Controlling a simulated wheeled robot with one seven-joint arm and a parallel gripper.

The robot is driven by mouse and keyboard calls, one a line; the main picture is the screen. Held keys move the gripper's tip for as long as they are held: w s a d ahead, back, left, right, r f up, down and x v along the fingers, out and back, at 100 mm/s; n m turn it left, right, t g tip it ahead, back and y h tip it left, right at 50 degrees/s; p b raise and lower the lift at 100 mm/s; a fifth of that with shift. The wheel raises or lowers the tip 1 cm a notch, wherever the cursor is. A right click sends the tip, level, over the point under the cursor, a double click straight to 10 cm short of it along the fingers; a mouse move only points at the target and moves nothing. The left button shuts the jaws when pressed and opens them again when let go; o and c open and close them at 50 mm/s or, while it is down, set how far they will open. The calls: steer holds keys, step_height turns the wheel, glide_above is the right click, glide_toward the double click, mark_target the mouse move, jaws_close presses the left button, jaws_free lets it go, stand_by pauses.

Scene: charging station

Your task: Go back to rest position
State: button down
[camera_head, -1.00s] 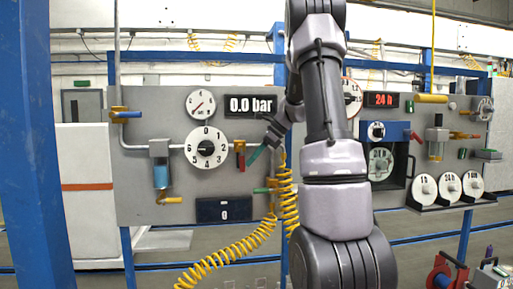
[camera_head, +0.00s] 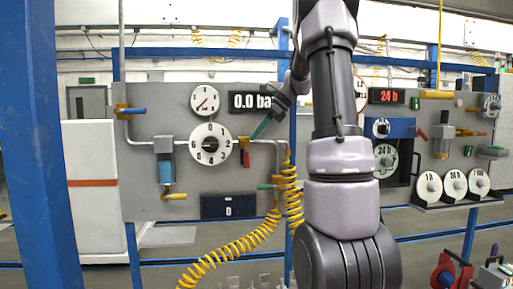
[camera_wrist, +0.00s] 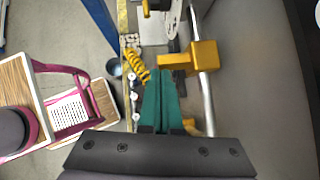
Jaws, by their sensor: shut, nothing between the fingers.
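My gripper (camera_head: 261,127) has teal fingers and is in front of the grey panel (camera_head: 145,205), just right of the red-handled yellow valve (camera_head: 244,146) and below the 0.0 bar display (camera_head: 245,101). In the wrist view the teal fingers (camera_wrist: 163,82) lie together with nothing between them. A yellow valve body (camera_wrist: 190,58) on a silver pipe (camera_wrist: 207,90) shows close to the right of the fingertips there. I cannot tell if they touch it.
A numbered dial (camera_head: 210,144) is left of the gripper. Yellow coiled hoses (camera_head: 240,245) hang below it. A blue post (camera_head: 45,150) stands at left. A second panel at right holds a 24 h display (camera_head: 383,96) and several round dials.

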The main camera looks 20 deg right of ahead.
steer(key=s+a+r+n+h, duration=0.2)
steer(key=s+a+r+n, duration=0.2)
steer(key=s+a+n, duration=0.6)
steer(key=s+a+f+n+t+h, duration=0.1)
steer(key=s+n, duration=0.3)
steer(key=s, duration=0.4)
steer(key=s+a+f+n+t+h, duration=0.1)
steer(key=s+f+n, duration=0.3)
steer(key=s, duration=0.4)
steer(key=shift+s+a+f+n+t+h, duration=0.25)
steer(key=shift+s+n+t+h, duration=0.15)
steer(key=shift+n+t, duration=0.3)
